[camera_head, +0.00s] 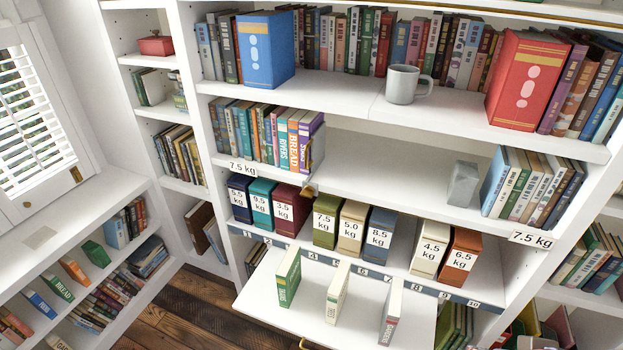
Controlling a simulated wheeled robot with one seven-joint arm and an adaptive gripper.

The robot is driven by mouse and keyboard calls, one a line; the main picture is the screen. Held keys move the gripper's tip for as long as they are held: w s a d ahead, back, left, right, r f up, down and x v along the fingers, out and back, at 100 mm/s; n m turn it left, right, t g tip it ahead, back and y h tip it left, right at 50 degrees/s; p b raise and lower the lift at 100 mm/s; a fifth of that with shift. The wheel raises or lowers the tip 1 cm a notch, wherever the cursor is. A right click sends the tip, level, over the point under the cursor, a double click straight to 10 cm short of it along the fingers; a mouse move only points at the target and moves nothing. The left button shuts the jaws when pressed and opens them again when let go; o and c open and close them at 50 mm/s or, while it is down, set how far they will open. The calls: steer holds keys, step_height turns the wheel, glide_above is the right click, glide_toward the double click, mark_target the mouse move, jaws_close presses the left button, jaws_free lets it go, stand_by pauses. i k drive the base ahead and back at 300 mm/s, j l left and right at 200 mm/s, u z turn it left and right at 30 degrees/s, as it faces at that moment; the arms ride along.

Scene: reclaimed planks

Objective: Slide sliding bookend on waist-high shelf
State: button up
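A grey block shaped like a bookend (463,184) stands on the middle shelf (390,165), just left of the right-hand row of books (533,185). A small gap seems to lie between the block and those books. At the right end of the left-hand row of books (265,135) stands an upright end piece (317,150), with a small brass-coloured part (308,190) low at the shelf edge. I cannot tell which of these slides. My gripper does not show in this view.
A grey mug (408,84) stands on the shelf above. Below are several labelled weight boxes (352,226) and a pulled-out white board (300,315) with three upright books. "7.5 kg" tags (531,240) hang at the shelf edge.

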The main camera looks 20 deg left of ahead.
mark_target(317, 142)
steer(key=i+j+u, duration=0.1)
steer(key=u, duration=0.25)
steer(key=i+j+u, duration=0.1)
steer(key=i+u, duration=0.25)
steer(key=u, duration=0.35)
steer(key=i, duration=0.05)
